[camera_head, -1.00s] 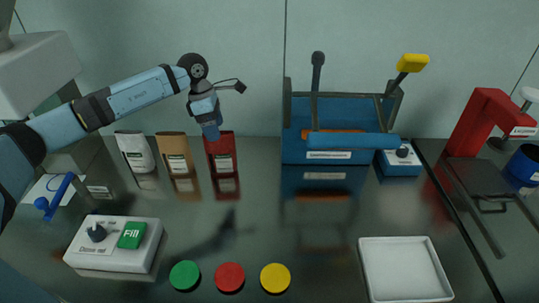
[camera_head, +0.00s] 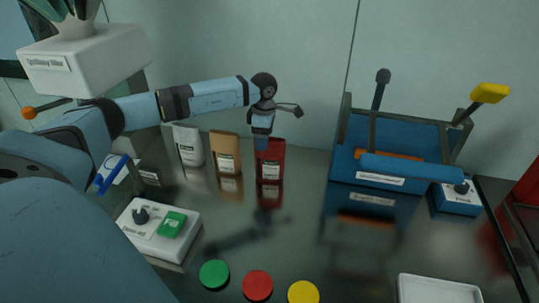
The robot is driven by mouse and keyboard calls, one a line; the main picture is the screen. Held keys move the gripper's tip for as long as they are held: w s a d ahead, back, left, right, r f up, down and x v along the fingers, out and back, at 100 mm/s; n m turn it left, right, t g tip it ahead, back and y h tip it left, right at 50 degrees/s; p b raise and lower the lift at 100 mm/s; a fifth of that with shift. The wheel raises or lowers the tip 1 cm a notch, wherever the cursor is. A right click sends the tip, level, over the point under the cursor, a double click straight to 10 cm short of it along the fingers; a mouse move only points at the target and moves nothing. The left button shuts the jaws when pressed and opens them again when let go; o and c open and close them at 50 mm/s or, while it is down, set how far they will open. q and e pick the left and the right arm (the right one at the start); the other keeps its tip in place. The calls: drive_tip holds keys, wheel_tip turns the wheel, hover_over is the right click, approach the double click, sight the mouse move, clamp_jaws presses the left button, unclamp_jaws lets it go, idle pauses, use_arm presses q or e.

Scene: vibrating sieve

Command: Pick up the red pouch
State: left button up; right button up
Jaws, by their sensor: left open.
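The red pouch (camera_head: 270,161) stands upright on the dark shiny table near the back wall, with a pale label on its front. It is the rightmost of a row of three pouches. My left gripper (camera_head: 262,146) comes down from above at the pouch's top left edge and hides part of it. The jaws are open. I cannot tell whether a finger touches the pouch. My right gripper is not in view.
A tan pouch (camera_head: 225,152) and a white pouch (camera_head: 188,146) stand left of it. A blue sieve machine (camera_head: 400,172) is at the right. A Fill button box (camera_head: 150,236), green (camera_head: 214,273), red (camera_head: 257,285) and yellow (camera_head: 303,292) discs and a white tray (camera_head: 437,286) lie in front.

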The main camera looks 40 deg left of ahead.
sight(269, 159)
use_arm(q)
wheel_tip(269, 159, down, 4)
drive_tip(key=shift+w+d+f, duration=0.1)
drive_tip(key=shift+d+f, duration=0.05)
drive_tip(key=c, duration=1.3)
drive_tip(key=shift+o, duration=0.2)
